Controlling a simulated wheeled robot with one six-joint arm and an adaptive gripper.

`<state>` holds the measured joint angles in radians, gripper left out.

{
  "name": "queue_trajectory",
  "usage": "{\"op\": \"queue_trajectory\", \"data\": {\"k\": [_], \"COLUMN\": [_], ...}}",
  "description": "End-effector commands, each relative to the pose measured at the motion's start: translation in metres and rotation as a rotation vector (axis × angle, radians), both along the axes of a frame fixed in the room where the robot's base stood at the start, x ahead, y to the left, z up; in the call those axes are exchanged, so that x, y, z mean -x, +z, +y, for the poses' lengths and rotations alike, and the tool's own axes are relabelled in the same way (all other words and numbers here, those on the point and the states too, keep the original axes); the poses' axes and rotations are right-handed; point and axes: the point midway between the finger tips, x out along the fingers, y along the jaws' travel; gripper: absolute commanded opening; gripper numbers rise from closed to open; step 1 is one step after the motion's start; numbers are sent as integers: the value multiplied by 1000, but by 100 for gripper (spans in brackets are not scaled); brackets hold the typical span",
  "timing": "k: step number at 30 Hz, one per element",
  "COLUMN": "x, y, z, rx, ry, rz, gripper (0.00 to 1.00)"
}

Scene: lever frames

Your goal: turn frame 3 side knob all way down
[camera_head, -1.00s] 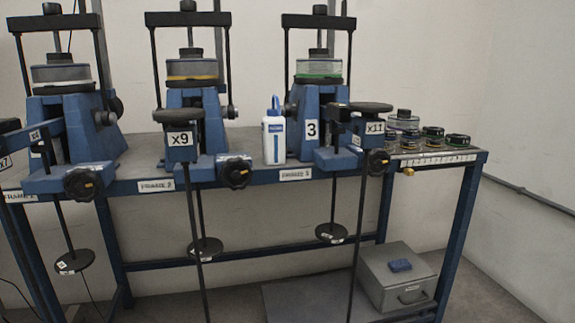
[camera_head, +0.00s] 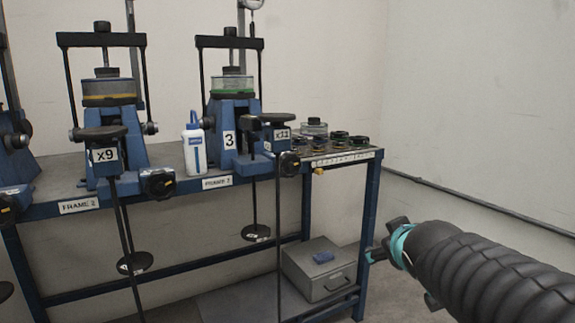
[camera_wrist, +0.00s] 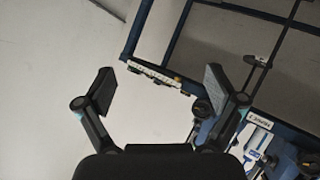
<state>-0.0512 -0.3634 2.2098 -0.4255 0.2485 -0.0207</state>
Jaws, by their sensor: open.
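Frame 3 (camera_head: 229,138) is a blue stand with a white 3 label, on the bench in the head view. A round black knob (camera_head: 289,163) with an orange mark sits at its lower right, below the x11 label. Another side knob, if there, is hidden behind the lever parts. My gripper (camera_head: 378,250) is at the right, in front of the bench's right end and apart from the frame. In the wrist view my gripper (camera_wrist: 160,88) is open and empty, its two fingers spread. A dark round knob (camera_wrist: 204,107) shows beside the right finger.
A white bottle (camera_head: 194,146) stands left of frame 3. Frame 2 (camera_head: 105,125) is further left. Several weights (camera_head: 338,139) lie on the bench's right end. A grey box (camera_head: 318,268) is on the lower shelf. Floor and wall at right are free.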

Motion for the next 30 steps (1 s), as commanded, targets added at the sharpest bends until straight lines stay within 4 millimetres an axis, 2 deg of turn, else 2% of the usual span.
{"op": "queue_trajectory", "data": {"k": [1, 6, 9, 12, 15, 18, 25, 30], "x": [-30, -111, -145, -167, -179, -185, -194, -209], "y": [13, 53, 65, 70, 71, 70, 70, 70], "z": [11, 60, 95, 127, 151, 166, 178, 189], "rx": [43, 169, 228, 266, 289, 300, 306, 305], "ry": [59, 284, 427, 555, 654, 716, 750, 750], "rz": [-59, -282, -393, -482, -546, -583, -605, -605], "gripper": [94, 94, 94, 94, 94, 94, 94, 94]}}
